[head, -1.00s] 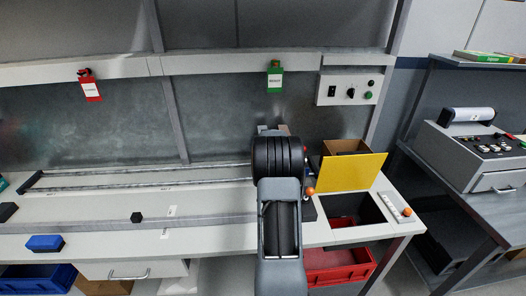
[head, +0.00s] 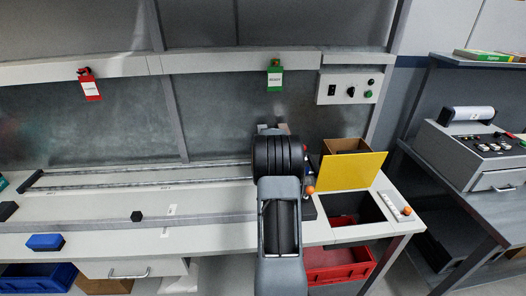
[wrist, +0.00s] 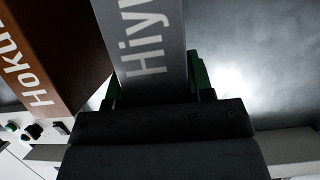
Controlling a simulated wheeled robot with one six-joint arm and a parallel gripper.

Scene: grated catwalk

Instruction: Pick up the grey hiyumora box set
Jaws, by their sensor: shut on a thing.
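The grey box set (wrist: 147,45) shows in the wrist view with white letters "Hiy" on its spine; the rest of the name is cut off. My gripper (wrist: 153,82) is shut on it, with a dark finger with green parts at each side. A brown box (wrist: 55,50) with white letters "Hoku" stands to its left, tilted in the picture. In the head view my own arm hides the gripper and most of what it holds; only small greyish bits show above the arm's black part.
A pale workbench (head: 220,236) with a rail runs across the head view. A yellow panel (head: 350,171) stands right of my arm, beside an opening. A blue block (head: 45,242) lies at left. A control box (head: 350,86) hangs on the back wall.

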